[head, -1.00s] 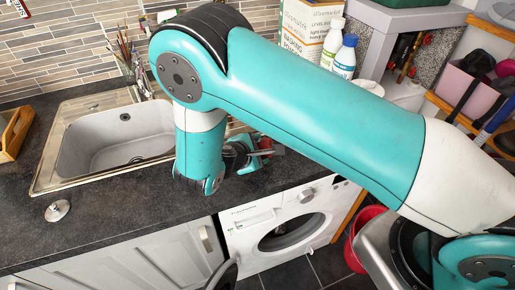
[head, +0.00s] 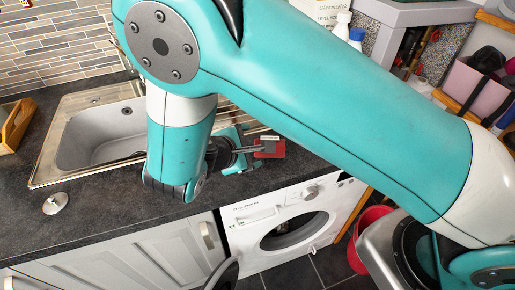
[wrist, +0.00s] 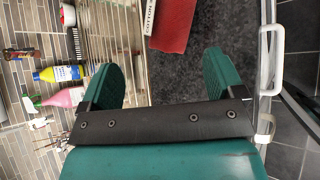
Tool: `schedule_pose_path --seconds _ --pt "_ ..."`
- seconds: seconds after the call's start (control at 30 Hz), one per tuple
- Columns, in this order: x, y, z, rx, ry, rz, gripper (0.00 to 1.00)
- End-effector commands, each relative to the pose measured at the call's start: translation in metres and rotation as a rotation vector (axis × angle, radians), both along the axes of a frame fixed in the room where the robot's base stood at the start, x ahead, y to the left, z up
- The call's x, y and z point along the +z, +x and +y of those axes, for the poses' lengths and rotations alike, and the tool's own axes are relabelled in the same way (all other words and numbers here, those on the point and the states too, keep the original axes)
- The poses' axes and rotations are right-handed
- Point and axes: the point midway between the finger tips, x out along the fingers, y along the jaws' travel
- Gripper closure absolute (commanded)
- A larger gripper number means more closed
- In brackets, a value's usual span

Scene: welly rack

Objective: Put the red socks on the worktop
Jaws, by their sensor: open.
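The red socks (head: 269,151), a flat red bundle with a white label, lie on the dark worktop (head: 110,222) above the washing machine. They also show in the wrist view (wrist: 174,27), at the top beyond the fingertips, cut off by the frame edge. My gripper (head: 243,155) is just left of the socks in the head view, low over the worktop. In the wrist view my gripper (wrist: 163,72) is open, with nothing between its green fingers. A gap shows between the fingers and the socks.
A steel sink (head: 95,135) with a ribbed drainer lies left of my arm. A washing machine (head: 285,225) stands under the worktop. Bottles (head: 355,40) stand at the back. A red bucket (head: 369,225) is on the floor at right. The front-left worktop holds only a sink plug (head: 56,203).

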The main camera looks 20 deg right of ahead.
Motion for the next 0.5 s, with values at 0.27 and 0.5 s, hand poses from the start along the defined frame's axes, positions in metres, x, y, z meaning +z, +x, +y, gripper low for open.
schedule_pose_path --seconds 0.27,0.5 --pt "0.023 -0.020 0.030 0.001 0.000 -0.001 0.12" --pt "0.046 -0.026 0.015 -0.122 0.197 0.054 0.12"
